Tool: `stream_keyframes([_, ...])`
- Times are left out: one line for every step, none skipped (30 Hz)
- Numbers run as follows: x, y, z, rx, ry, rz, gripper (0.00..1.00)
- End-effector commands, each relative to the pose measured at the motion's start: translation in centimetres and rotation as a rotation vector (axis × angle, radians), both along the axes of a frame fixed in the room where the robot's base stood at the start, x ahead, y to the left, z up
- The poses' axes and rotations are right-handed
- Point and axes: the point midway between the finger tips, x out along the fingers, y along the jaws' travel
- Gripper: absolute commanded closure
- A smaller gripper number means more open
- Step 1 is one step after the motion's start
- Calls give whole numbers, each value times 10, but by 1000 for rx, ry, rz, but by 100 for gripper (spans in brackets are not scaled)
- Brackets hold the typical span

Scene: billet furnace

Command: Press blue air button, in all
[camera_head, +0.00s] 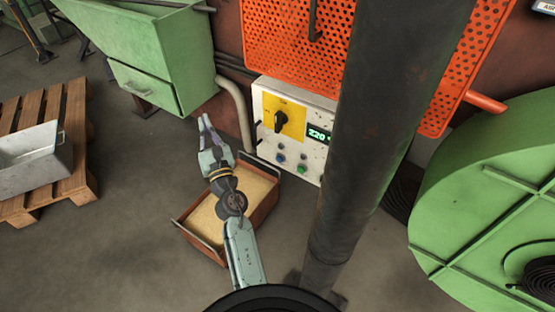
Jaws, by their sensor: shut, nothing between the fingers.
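The white control panel (262,100) stands against the back wall, partly hidden on its right by a dark column. A small blue button (281,157) sits low on the panel, left of a green button (303,169). My gripper (205,119) is shut and empty. It points up and away, to the left of the panel and clear of the blue button in the picture. Nothing covers the blue button.
A yellow plate with a black knob (281,121) and a green display (319,133) are above the buttons. A sand-filled box (268,203) lies below my arm. The thick dark column (375,120) blocks the right. A metal bin (35,160) rests on a pallet (75,125).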

Motion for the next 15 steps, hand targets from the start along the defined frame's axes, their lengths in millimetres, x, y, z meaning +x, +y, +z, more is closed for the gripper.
stream_keyframes([3, -20, -36, -124, 21, -69, 100])
stream_keyframes([4, -31, -55, -201, 30, -104, 100])
stream_keyframes([4, -44, -79, -303, 43, -145, 100])
stream_keyframes([3, -53, -96, -378, 51, -172, 100])
stream_keyframes([1, -63, -114, -449, 61, -197, 100])
stream_keyframes([-1, -75, -135, -541, 75, -224, 100])
stream_keyframes([-4, -83, -150, -605, 86, -241, 100])
stream_keyframes([-7, -90, -164, -664, 94, -254, 100])
stream_keyframes([-11, -99, -180, -736, 105, -268, 100])
stream_keyframes([-14, -105, -192, -785, 114, -276, 100])
stream_keyframes([-17, -111, -202, -829, 121, -282, 100])
stream_keyframes([-20, -117, -213, -879, 129, -289, 100])
stream_keyframes([-22, -121, -221, -913, 134, -293, 100])
stream_keyframes([-25, -124, -227, -939, 139, -295, 100])
stream_keyframes([-27, -127, -233, -968, 143, -297, 100])
